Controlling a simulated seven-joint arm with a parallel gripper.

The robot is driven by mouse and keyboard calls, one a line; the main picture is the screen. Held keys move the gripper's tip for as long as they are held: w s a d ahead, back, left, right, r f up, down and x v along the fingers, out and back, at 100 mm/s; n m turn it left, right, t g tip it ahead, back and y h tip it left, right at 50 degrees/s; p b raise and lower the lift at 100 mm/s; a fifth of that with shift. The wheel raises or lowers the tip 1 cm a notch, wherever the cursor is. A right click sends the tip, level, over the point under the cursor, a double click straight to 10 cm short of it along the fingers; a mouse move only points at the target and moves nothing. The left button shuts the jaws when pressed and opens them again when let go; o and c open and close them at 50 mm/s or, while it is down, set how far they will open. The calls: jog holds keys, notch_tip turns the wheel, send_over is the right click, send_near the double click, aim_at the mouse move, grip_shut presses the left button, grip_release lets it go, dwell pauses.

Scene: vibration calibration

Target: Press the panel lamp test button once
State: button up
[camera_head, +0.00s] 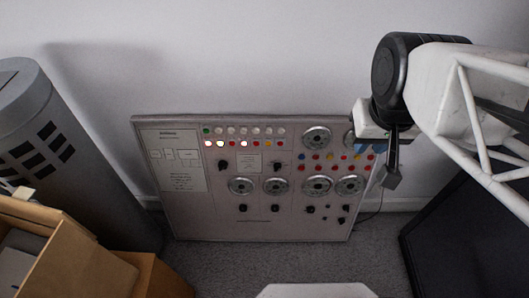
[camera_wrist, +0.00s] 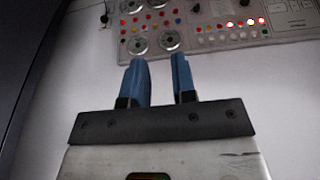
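The grey control panel (camera_head: 225,220) leans against the wall, with dials, black knobs, coloured buttons and two rows of small round lamps (camera_head: 231,137). At least two lamps in the lower row glow white-red. Which control is the lamp test button cannot be read. My gripper (camera_head: 370,147) is in front of the panel's upper right side and hides part of it. In the wrist view my gripper (camera_wrist: 159,75) has its two blue fingers apart with nothing between them. The panel (camera_wrist: 205,22) lies beyond the fingertips there, upside down, with a visible gap in the picture.
A grey cylinder (camera_head: 85,150) with dark square openings stands left of the panel. Cardboard boxes (camera_head: 75,255) are at the front left. A large dark object (camera_head: 465,240) is at the lower right. Grey carpet (camera_head: 230,265) lies open in front of the panel.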

grip_shut()
dwell(1.3)
